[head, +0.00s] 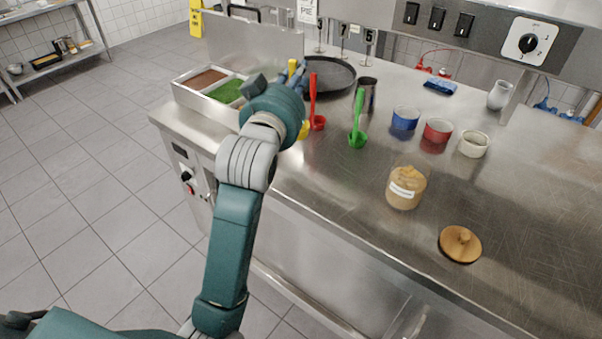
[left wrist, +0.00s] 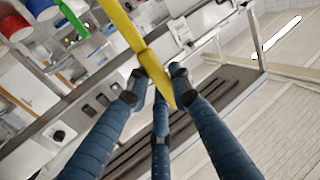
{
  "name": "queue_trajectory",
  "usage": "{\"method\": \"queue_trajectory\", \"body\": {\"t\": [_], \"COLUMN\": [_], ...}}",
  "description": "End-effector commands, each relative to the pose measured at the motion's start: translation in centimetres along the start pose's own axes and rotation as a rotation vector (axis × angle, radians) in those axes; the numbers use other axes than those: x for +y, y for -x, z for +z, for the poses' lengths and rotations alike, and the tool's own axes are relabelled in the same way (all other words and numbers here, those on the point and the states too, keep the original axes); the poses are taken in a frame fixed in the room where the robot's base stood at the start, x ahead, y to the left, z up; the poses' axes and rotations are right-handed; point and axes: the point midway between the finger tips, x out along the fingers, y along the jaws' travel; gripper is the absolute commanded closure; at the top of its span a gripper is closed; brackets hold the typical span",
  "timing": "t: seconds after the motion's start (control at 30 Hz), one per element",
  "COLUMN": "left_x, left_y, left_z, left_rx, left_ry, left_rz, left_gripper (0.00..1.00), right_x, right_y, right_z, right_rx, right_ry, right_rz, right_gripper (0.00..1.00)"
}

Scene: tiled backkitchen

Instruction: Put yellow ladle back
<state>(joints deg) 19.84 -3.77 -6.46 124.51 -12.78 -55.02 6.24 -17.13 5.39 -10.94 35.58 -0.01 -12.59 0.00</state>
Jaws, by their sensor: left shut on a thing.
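My left gripper (head: 262,92) is over the counter's left end, largely hidden behind my own wrist. In the left wrist view, my left gripper's fingers (left wrist: 157,76) are closed around the handle of the yellow ladle (left wrist: 122,22). In the head view, only bits of the yellow ladle (head: 303,131) show beside my wrist; whether its bowl touches the counter cannot be told. A red ladle (head: 313,98) and a green ladle (head: 357,122) stand upright just to the right. My right gripper is not in view.
A tray with brown and green fillings (head: 186,90) lies behind the wrist.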

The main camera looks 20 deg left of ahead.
Motion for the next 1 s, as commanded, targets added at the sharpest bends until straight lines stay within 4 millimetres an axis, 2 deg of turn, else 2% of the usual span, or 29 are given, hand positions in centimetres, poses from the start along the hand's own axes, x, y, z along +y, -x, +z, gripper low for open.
{"method": "queue_trajectory", "body": {"t": [0.03,0.17,0.27,0.33,0.5,0.8,1.0], "left_x": [0.1,0.3,0.4,0.4,0.4,0.4,0.3], "left_y": [-0.8,-1.9,-2.3,-2.4,-2.4,-2.3,-2.3], "left_z": [-1.9,-4.8,-5.6,-5.3,-1.3,6.5,9.2], "left_rx": [0.011,0.005,0.000,-0.004,-0.011,-0.008,-0.002], "left_ry": [0.001,-0.002,-0.003,-0.004,-0.005,-0.004,-0.003], "left_rz": [0.000,0.003,0.004,0.004,0.003,0.004,0.003], "left_gripper": [1.00,1.00,1.00,1.00,1.00,1.00,1.00], "right_x": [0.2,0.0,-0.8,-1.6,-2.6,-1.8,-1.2], "right_y": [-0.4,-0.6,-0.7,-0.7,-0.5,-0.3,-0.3], "right_z": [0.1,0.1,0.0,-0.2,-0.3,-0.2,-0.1], "right_rx": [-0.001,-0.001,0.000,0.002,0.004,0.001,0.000], "right_ry": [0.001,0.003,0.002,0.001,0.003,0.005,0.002], "right_rz": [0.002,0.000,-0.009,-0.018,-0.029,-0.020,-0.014], "right_gripper": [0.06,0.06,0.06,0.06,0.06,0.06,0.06]}}
